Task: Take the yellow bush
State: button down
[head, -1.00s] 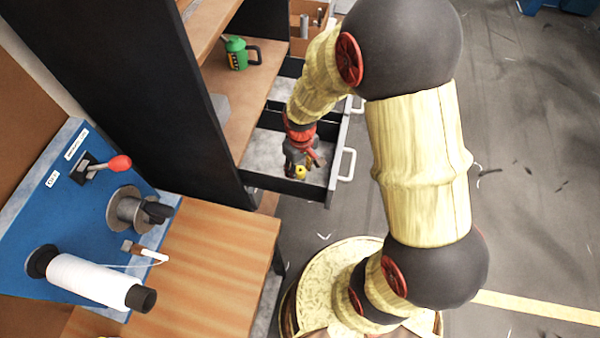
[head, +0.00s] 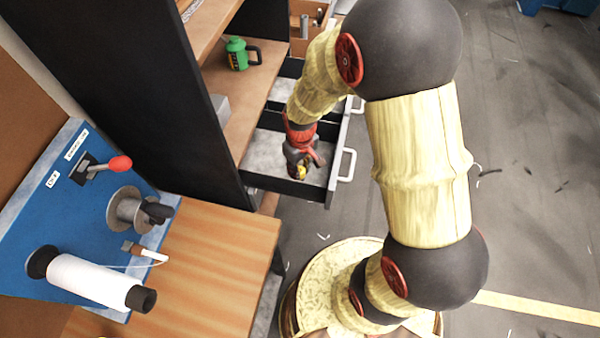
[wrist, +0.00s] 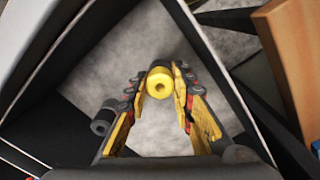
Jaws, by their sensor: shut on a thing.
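The yellow bush (wrist: 160,83) is a short cylinder with a hole in its end face. In the wrist view it sits between the fingertips of my gripper (wrist: 160,90), which is shut on it. In the head view my gripper (head: 301,164) is down inside an open drawer (head: 262,181), and the bush (head: 301,172) shows as a small yellow spot at the fingers. The drawer has dark walls and a grey floor. I cannot tell whether the bush touches the floor. A dark cylindrical piece (wrist: 104,118) lies left of my fingers in the wrist view.
A second open drawer (head: 287,88) is behind. A tall black panel (head: 150,95) rises left of the drawer. A wooden table (head: 215,262) with a white thread spool (head: 90,282) is in front. Floor on the right is clear.

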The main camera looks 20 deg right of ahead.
jog(key=shift+r, duration=0.3)
jog(key=shift+r+p, duration=0.25)
jog(key=shift+p, duration=0.2)
jog(key=shift+r+p, duration=1.4)
jog(key=shift+r, duration=0.4)
jog(key=shift+f, duration=0.1)
